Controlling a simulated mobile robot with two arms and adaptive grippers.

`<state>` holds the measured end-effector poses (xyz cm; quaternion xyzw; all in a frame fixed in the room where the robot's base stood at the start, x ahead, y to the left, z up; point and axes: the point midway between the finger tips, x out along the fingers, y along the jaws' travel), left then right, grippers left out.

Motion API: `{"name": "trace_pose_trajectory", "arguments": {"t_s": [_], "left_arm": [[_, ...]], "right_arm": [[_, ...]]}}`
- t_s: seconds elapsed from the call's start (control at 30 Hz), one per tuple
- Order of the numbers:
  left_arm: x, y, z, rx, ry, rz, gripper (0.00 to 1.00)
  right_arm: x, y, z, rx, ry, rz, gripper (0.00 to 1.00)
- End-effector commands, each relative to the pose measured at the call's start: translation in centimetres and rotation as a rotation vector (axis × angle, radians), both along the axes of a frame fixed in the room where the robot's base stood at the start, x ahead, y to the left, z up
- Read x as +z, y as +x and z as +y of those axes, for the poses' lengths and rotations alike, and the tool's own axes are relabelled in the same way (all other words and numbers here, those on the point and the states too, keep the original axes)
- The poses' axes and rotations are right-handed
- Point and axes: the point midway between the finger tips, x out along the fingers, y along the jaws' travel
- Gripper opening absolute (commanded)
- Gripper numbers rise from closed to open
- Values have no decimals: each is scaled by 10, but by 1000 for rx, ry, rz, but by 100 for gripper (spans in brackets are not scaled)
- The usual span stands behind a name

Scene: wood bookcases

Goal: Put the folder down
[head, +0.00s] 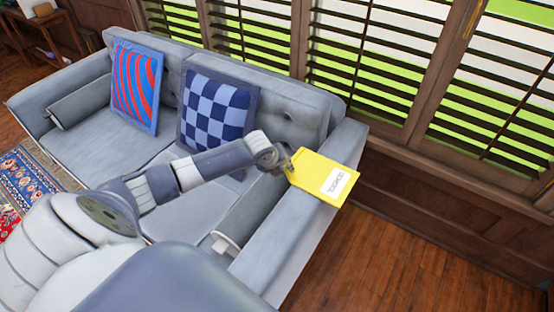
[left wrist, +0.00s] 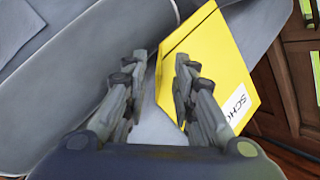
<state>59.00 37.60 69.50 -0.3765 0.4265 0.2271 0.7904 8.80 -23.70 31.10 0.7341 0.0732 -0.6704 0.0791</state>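The yellow folder (head: 315,175), with a white label, is at the sofa's right armrest in the head view, its right end reaching past the armrest's outer side. In the left wrist view the folder (left wrist: 215,60) lies beyond and partly behind the right finger. My left gripper (head: 287,165) is at the folder's left corner. In the left wrist view its fingers (left wrist: 158,75) stand apart with a clear gap, the folder's edge showing between them. I cannot tell whether the folder fully rests on the armrest. My right gripper is not in view.
The grey sofa (head: 75,138) holds a red-blue striped cushion (head: 137,85) and a blue checkered cushion (head: 215,108). Shuttered windows (head: 370,60) stand behind. Wooden floor (head: 400,265) is clear at right. A patterned rug (head: 25,180) lies at left.

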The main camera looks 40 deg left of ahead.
Motion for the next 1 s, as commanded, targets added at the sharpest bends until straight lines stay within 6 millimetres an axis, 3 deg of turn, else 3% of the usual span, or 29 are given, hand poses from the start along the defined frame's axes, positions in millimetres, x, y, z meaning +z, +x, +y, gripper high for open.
{"name": "trace_pose_trajectory", "arguments": {"t_s": [0.3,0.53,1.0], "left_arm": [[51,-31,-1,-1,3,0,25],[79,-50,-3,0,1,1,25],[90,-57,-4,2,-1,1,25]], "right_arm": [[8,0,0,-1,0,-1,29],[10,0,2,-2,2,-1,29],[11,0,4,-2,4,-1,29]]}}
